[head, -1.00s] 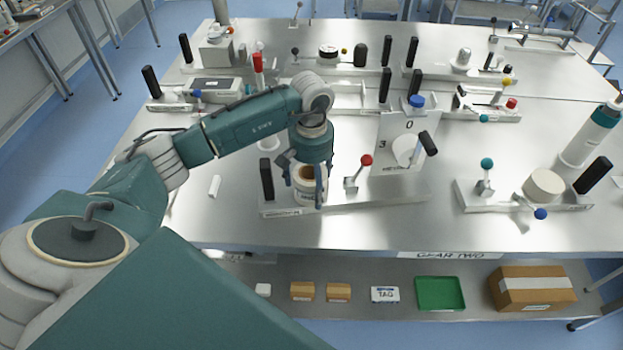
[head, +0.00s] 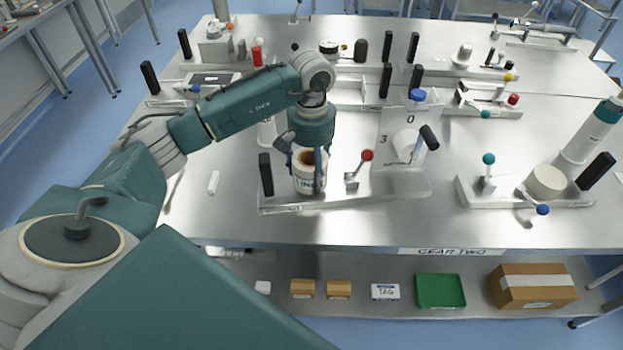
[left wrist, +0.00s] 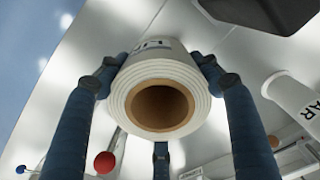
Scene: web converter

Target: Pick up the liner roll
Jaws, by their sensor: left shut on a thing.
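The liner roll (head: 310,183) is a white roll with a brown cardboard core and dark lettering on its side. It stands upright at the left part of a metal fixture plate (head: 400,186) near the table's front edge. My left gripper (head: 309,162) comes down over it from above and is shut on its sides. In the left wrist view the roll (left wrist: 152,60) sits between the blue fingers (left wrist: 160,85), its core facing the camera. I cannot tell whether its underside touches the plate. My right gripper is not in view.
A black handle (head: 265,174) stands just left of the roll, and a red-knobbed lever (head: 358,170) just right. A numbered upright panel (head: 408,135) is further right. Other fixtures fill the table's back. The steel table (head: 205,215) is mostly clear at front left.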

